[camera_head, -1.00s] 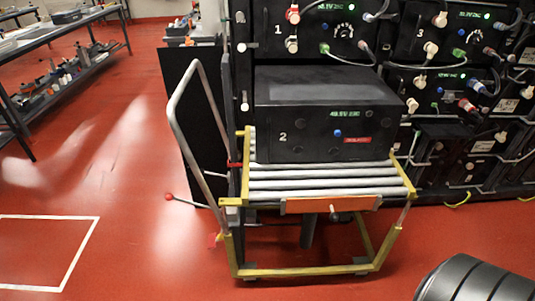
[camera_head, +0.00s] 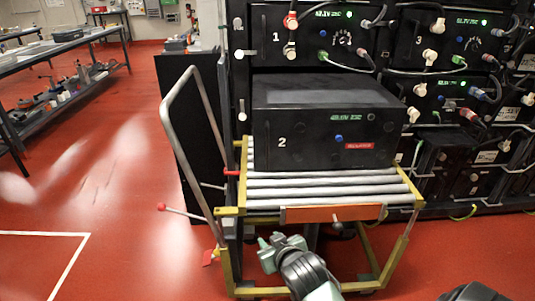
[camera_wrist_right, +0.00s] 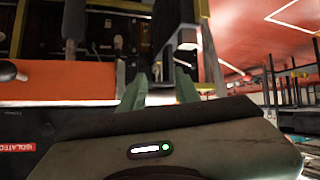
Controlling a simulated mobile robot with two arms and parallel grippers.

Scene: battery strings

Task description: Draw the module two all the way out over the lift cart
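Module two (camera_head: 297,153) is a black box marked 2, with a green display and a red label. It rests on the grey rollers of the lift cart (camera_head: 321,189), in front of the rack, with several rollers bare before its front face. Whether its rear is still in the bay is hidden. My right gripper (camera_head: 270,243) is below the cart's orange front panel (camera_head: 330,213), apart from the module. Its fingers stand apart and empty in the right wrist view (camera_wrist_right: 160,88). My left gripper is not in view.
The rack (camera_head: 412,50) holds other modules with cables. The cart has a bent push handle (camera_head: 170,130) and a red-knobbed lever (camera_head: 162,207) at left. A shelf table (camera_head: 65,50) stands far left. Red floor between is clear.

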